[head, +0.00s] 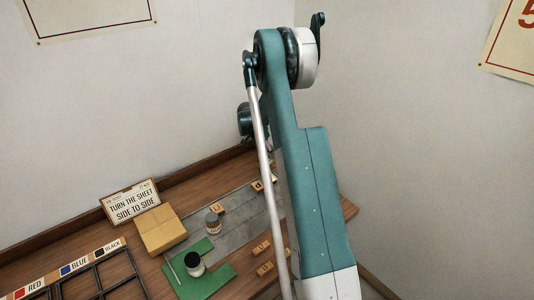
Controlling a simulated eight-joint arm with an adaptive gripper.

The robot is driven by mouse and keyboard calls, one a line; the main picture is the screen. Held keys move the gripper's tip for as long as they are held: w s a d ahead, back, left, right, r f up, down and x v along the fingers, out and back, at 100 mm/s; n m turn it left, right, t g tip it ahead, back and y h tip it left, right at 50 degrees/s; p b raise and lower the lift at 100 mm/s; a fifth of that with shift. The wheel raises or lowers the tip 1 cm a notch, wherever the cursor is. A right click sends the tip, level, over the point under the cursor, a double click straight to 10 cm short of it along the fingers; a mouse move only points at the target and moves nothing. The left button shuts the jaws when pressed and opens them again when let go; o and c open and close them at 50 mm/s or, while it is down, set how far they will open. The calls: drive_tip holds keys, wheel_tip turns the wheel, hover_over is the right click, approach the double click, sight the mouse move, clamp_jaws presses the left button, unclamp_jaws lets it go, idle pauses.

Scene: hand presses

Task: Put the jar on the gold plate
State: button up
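A small jar (194,262) with a dark top and a pale body stands on a green mat (205,284). My gripper cannot be seen; my arm's teal links rise through the middle of the view and bend down behind.
A tan box (160,230) sits left of the jars, before a sign (131,201). Several small yellow blocks (262,248) lie on the grey sheet (240,225) and table. Dark frames (124,272) and a colour label strip (70,270) are at lower left. Walls close off the back.

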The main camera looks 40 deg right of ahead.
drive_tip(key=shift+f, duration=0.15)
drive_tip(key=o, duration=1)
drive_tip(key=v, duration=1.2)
drive_tip(key=shift+p, duration=0.4)
